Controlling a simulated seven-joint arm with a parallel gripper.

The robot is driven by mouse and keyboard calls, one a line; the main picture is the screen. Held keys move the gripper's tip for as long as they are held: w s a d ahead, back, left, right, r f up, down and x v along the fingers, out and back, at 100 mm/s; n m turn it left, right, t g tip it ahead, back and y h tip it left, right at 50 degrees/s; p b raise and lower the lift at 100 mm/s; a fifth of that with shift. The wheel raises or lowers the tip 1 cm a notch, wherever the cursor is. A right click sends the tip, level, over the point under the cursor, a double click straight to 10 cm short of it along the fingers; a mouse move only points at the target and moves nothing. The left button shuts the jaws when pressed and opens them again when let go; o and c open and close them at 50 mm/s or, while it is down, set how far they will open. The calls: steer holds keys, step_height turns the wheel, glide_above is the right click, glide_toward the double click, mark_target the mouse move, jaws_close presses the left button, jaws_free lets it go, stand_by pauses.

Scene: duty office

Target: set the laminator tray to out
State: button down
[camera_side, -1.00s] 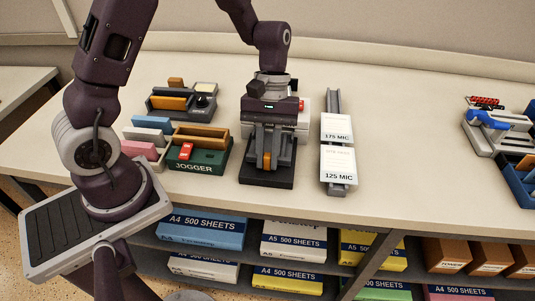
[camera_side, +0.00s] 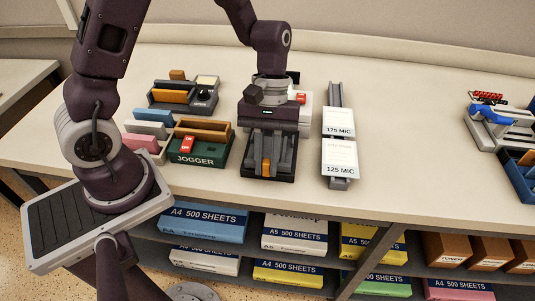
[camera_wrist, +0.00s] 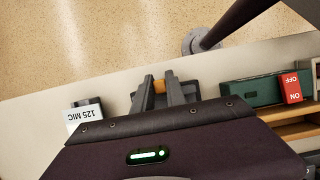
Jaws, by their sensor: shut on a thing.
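The laminator is a pale machine (camera_side: 306,99) on the desk, mostly hidden behind my wrist. A dark tray base (camera_side: 287,177) lies in front of it. An orange tab (camera_side: 266,170) stands near the base's front edge; it also shows in the wrist view (camera_wrist: 159,87). My gripper (camera_side: 266,163) reaches forward and down over the base, with its grey fingers on either side of the tab, shut on it. In the wrist view my gripper (camera_wrist: 161,84) has the tab between its fingertips. How the tab joins the tray is hidden by the fingers.
A green JOGGER box (camera_side: 198,157) with a red switch stands close on the left. A rail with 175 MIC and 125 MIC cards (camera_side: 340,158) stands close on the right. The desk's front edge (camera_side: 390,217) is just ahead.

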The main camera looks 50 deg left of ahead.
steer(key=c, duration=1.4)
jaws_free()
steer(key=shift+s+d, duration=0.2)
steer(key=shift+d, duration=0.05)
steer(key=shift+o, duration=0.2)
steer(key=shift+w+a+r, duration=0.1)
steer(key=shift+r, duration=0.05)
steer(key=v, duration=0.6)
steer(key=shift+w+a+r, duration=0.15)
steer(key=shift+r, duration=0.25)
